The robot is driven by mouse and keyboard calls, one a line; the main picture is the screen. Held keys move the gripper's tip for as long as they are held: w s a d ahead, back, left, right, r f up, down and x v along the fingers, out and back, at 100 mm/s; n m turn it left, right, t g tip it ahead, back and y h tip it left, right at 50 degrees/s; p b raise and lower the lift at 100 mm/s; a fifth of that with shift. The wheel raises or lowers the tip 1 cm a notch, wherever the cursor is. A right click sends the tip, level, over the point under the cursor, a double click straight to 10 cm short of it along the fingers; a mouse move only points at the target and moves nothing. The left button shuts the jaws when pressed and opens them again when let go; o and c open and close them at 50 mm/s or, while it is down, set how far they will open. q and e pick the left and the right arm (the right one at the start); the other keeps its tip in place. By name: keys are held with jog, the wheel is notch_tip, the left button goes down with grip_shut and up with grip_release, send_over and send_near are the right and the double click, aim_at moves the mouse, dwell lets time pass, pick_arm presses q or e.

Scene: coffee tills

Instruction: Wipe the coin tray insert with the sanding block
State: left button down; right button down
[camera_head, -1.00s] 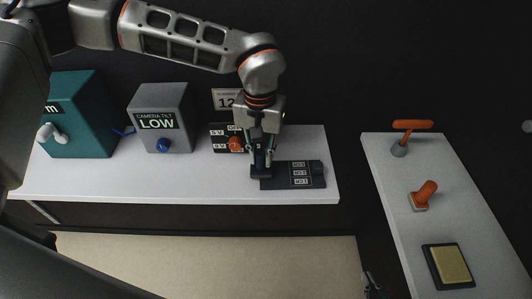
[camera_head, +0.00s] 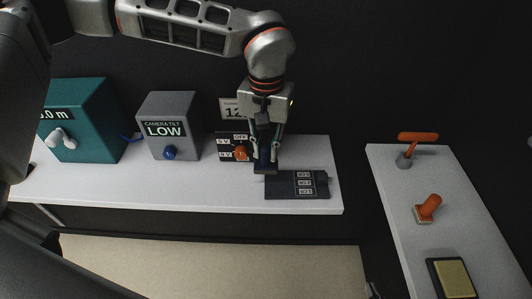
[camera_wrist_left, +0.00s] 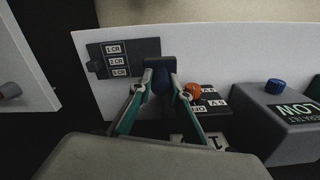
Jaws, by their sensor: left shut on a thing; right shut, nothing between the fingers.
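The coin tray insert (camera_head: 311,191) is a dark flat piece with several white labels, lying on the white counter. It also shows in the left wrist view (camera_wrist_left: 101,50). My left gripper (camera_head: 265,152) is shut on the sanding block (camera_head: 265,167), a small dark blue block with a grip. The block is at the insert's far left corner; I cannot tell whether it touches. In the left wrist view the block (camera_wrist_left: 159,64) sits between the fingertips beside the insert's end. My right gripper (camera_head: 373,291) barely shows at the bottom edge, shut and empty.
Behind the block is a switch panel with an orange knob (camera_head: 241,153). A grey box (camera_head: 168,110) with a blue knob and a teal box (camera_head: 87,115) stand left. The right counter (camera_head: 395,185) holds an orange-handled tool (camera_head: 417,137), a stamp (camera_head: 428,207) and a pad (camera_head: 453,279).

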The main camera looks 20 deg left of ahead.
pick_arm(q)
jog(key=shift+r, duration=1.5)
